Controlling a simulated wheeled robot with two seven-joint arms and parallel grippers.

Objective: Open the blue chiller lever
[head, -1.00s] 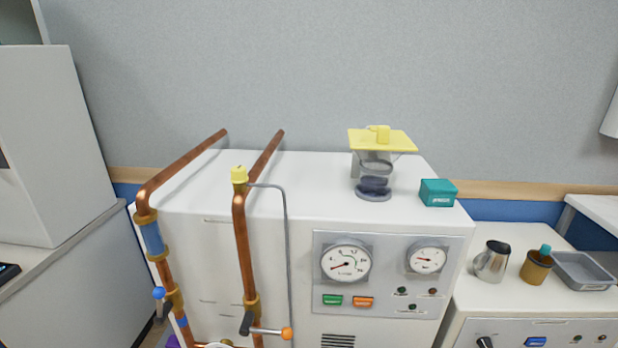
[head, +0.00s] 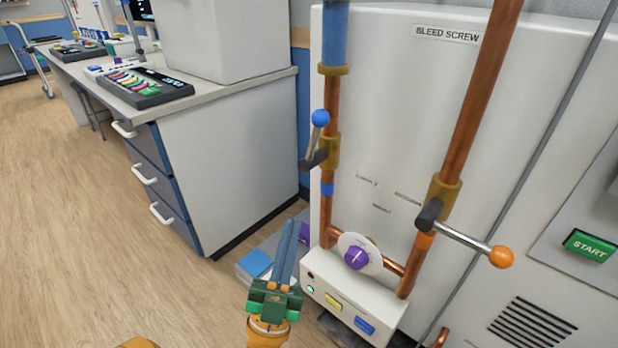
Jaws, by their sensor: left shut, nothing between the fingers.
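The blue chiller lever (head: 319,122) is a short dark handle with a blue ball tip, on a brass valve of the left copper pipe. Its ball points up and towards me, just left of the pipe. My left gripper (head: 291,224) is at the lower middle, below and left of the lever and apart from it. Its two long blue-grey fingers are together with nothing between them, and they point up. My right gripper does not show.
An orange-tipped lever (head: 501,257) sticks out from the right copper pipe (head: 477,105). A white box with a purple knob (head: 356,258) joins the pipes below. A drawer desk (head: 225,165) stands to the left. Open wooden floor (head: 80,230) lies left.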

